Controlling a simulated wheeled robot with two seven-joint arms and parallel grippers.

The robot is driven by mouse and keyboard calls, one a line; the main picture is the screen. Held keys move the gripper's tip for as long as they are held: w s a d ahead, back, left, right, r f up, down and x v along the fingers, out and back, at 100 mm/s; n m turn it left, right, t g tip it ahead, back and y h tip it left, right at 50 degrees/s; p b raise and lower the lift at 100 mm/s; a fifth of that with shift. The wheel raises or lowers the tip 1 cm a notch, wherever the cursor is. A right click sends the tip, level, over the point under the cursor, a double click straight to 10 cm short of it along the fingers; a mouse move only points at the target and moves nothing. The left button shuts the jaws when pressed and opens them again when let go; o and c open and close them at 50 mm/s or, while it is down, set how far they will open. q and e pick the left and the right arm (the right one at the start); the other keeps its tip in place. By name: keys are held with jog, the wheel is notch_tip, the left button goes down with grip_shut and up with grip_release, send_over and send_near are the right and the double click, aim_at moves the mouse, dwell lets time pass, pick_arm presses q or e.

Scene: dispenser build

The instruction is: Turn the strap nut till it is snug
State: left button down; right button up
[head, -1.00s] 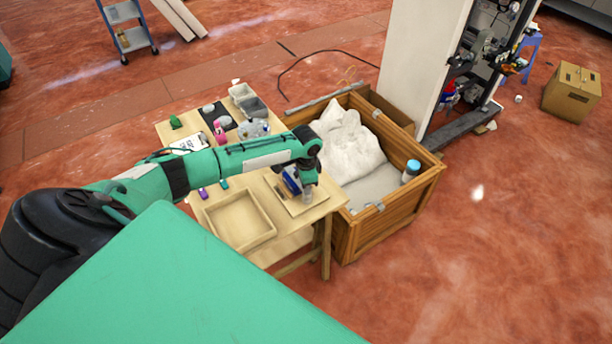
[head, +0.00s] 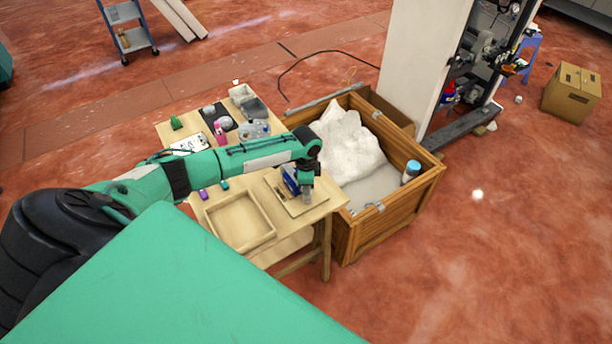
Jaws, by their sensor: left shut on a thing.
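My left gripper (head: 307,197) points down over a light board (head: 316,207) at the near right corner of the wooden table. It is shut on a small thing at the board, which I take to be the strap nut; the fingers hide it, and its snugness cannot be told. A blue dispenser part (head: 290,180) stands on the board just left of the gripper, partly behind the wrist. The strap itself is too small to make out. My right gripper is not in view.
An empty wooden tray (head: 211,217) lies left of the board. Bins (head: 241,94) and small parts stand at the table's back. A wooden crate (head: 352,236) with a white sack (head: 350,145) and a blue-capped bottle (head: 411,172) stands close on the right.

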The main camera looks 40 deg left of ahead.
pick_arm(q)
jog(key=c, duration=1.3)
grip_release()
notch_tip(320, 180, up, 14)
jog(key=b, duration=0.3)
jog(key=shift+f, duration=0.1)
